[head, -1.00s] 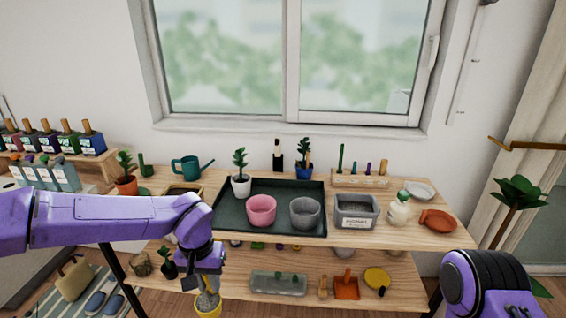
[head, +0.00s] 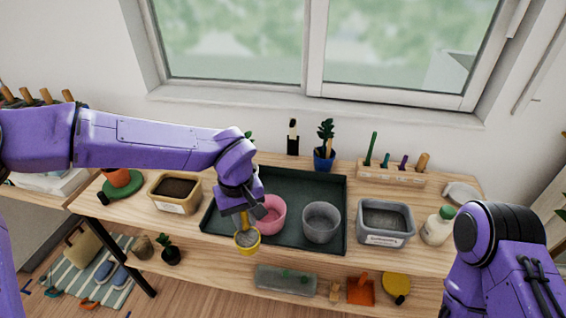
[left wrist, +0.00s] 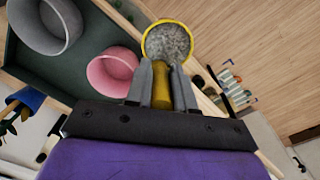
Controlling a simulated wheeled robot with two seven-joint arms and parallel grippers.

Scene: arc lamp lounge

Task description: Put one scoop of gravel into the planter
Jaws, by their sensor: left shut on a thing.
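My left gripper (head: 242,212) is shut on the handle of a yellow scoop (head: 247,250), just in front of the dark tray's front edge. In the left wrist view the scoop's bowl (left wrist: 167,42) is full of grey gravel and looks level. A pink pot (head: 270,222) stands on the tray close beside the scoop, partly hidden by my gripper. A grey pot (head: 321,222) stands to its right. Both pots look empty; I cannot tell which one is the planter. A grey labelled bin (head: 385,238) of dark grey grains stands right of the tray. My right gripper is out of frame.
The dark green tray (head: 300,183) fills the middle of the wooden bench. A tan bin of soil (head: 173,205) is at left; a white bottle (head: 437,228) is at right. A blue pot with a plant (head: 324,160) and a tool rack (head: 390,175) stand behind.

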